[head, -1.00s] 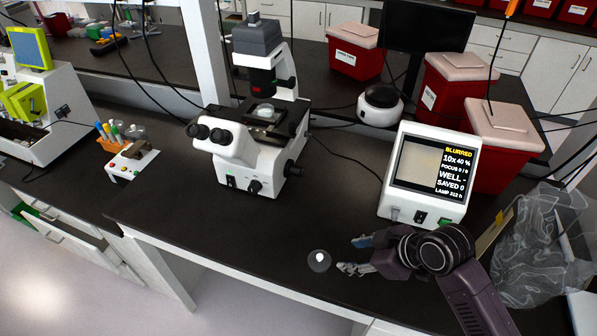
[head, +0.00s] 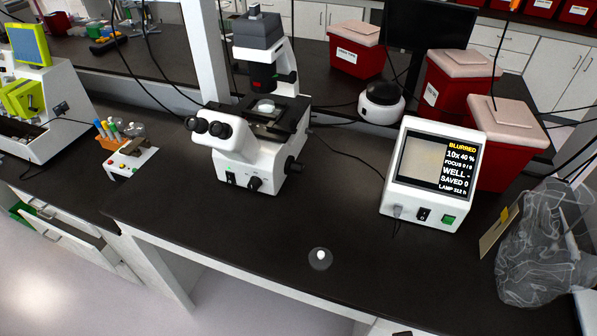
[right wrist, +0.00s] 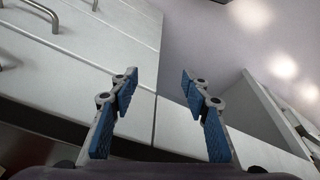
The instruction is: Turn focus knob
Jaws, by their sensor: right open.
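The white microscope (head: 240,155) stands on the black bench in the head view. A black side knob (head: 294,166) sticks out on its right side, and another black knob (head: 255,184) is on its front face. I cannot tell by a label which is the focus knob. The monitor box (head: 430,175) to the right shows "BLURRED", 10x, 40% and a focus line. My right gripper (right wrist: 157,88) is open and empty in the right wrist view, in front of white cabinet fronts and floor. It is out of the head view, away from the microscope. My left gripper is in neither view.
A small clear round dish with a white centre (head: 320,258) lies near the bench's front edge. A crumpled clear bag (head: 545,245) is at the right. Red bins (head: 505,145) stand behind the monitor box. The bench front between microscope and bag is mostly clear.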

